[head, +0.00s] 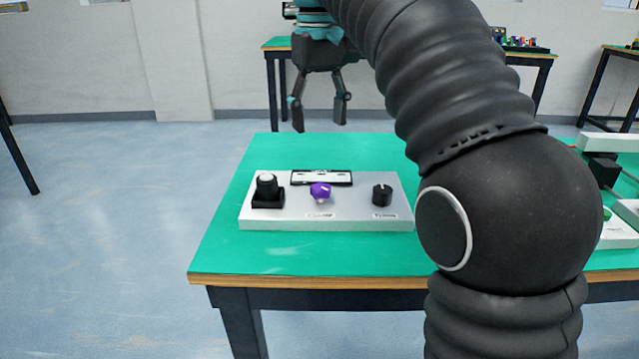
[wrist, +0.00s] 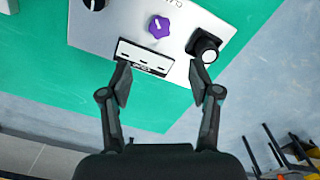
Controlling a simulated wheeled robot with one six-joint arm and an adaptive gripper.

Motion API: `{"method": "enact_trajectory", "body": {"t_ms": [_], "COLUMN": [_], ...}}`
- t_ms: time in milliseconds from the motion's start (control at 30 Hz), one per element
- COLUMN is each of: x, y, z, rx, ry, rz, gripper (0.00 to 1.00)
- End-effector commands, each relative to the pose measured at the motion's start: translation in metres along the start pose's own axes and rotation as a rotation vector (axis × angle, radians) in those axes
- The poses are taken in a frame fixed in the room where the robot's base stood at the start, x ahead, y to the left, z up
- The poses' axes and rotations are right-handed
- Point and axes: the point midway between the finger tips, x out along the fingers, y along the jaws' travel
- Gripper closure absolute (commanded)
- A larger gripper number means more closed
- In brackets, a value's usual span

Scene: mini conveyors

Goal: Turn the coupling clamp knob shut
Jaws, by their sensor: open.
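The purple lobed knob (head: 320,191) sits in the middle of a light grey panel (head: 350,218), above a small label that seems to read "Clamp". It also shows in the wrist view (wrist: 159,27), with a pale mark on its top. My gripper (head: 320,127) is open and empty, raised above the far edge of the green table. In the wrist view its fingers (wrist: 160,72) are spread below the knob in the picture, apart from it. Nothing hides the knob in either view.
A black knob with a white top (head: 267,183) stands on the panel's left, a plain black knob (head: 382,195) on its right. A white plate in a black frame (head: 321,176) lies behind the purple knob. The green tabletop (head: 300,254) in front is clear.

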Motion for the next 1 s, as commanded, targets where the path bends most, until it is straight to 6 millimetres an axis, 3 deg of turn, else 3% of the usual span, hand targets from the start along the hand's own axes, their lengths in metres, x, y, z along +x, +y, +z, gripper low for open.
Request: {"method": "enact_trajectory", "body": {"t_ms": [600, 800, 1000], "x": [0.105, 0.127, 0.134], "y": [0.0, 0.0, 0.0], "z": [0.001, 0.001, 0.0], "rx": [0.001, 0.001, 0.001], "ry": [0.0, 0.001, 0.002], "rz": [0.0, 0.0, 0.0], "gripper": [0.38, 0.38, 0.38]}}
